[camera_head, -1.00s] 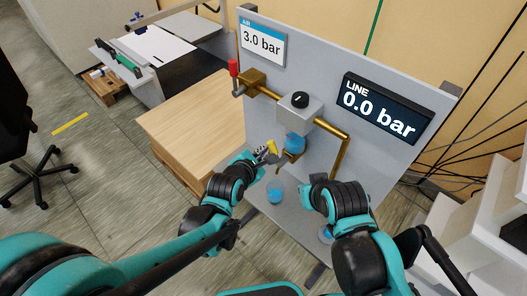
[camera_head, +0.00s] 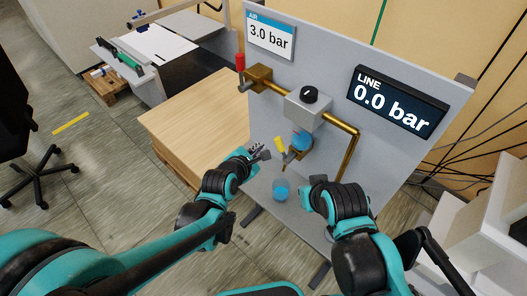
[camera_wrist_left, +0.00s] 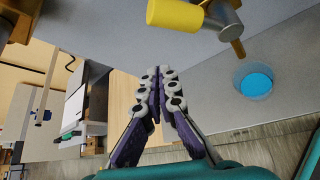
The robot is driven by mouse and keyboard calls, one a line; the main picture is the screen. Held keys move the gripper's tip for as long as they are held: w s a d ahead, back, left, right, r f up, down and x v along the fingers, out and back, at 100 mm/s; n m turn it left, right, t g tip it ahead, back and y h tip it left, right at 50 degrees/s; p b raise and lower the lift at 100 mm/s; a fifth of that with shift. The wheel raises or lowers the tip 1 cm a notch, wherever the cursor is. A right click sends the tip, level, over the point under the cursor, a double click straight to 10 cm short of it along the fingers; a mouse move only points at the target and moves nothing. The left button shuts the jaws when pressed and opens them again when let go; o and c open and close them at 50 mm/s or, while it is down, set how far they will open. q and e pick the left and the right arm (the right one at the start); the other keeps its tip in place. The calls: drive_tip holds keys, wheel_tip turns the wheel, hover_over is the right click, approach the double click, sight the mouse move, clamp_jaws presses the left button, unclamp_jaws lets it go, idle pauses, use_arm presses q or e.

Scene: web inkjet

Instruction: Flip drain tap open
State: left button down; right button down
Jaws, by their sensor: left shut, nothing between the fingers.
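The drain tap has a yellow handle (camera_head: 280,145) and a brass spout (camera_head: 288,158), below the blue filter bowl (camera_head: 301,141) on the grey panel. The handle slants in the head view. In the left wrist view, the yellow handle (camera_wrist_left: 174,14) lies at the top, above and right of my fingertips. My left gripper (camera_head: 264,151) is just left of the handle, apart from it. Its fingers (camera_wrist_left: 160,76) are shut and empty. A clear cup (camera_head: 281,188) with blue liquid stands below the tap; it also shows in the wrist view (camera_wrist_left: 254,80).
The panel carries a regulator with a black knob (camera_head: 309,94), brass piping (camera_head: 349,150), a red-handled valve (camera_head: 240,62), an air display (camera_head: 270,37) reading 3.0 bar and a line display (camera_head: 397,101) reading 0.0 bar. A wooden block (camera_head: 190,115) stands left.

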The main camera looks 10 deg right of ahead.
use_arm(q)
drive_tip(key=s+a+r+p, duration=0.3)
drive_tip(key=s, duration=0.6)
drive_tip(key=shift+a, duration=0.1)
drive_tip(key=shift+a, duration=0.1)
drive_tip(key=s+a+r+m+g+y, duration=0.1)
drive_tip(key=s+a+m+y, duration=0.2)
drive_tip(key=a+m, duration=0.8)
drive_tip(key=s+a+r+m+g+y, duration=0.1)
drive_tip(key=s+a+m, duration=0.4)
drive_tip(key=a+m, duration=0.6)
drive_tip(key=shift+s+a+r+g+y, duration=0.25)
drive_tip(key=shift+g+y, duration=0.45)
drive_tip(key=shift+y, duration=0.5)
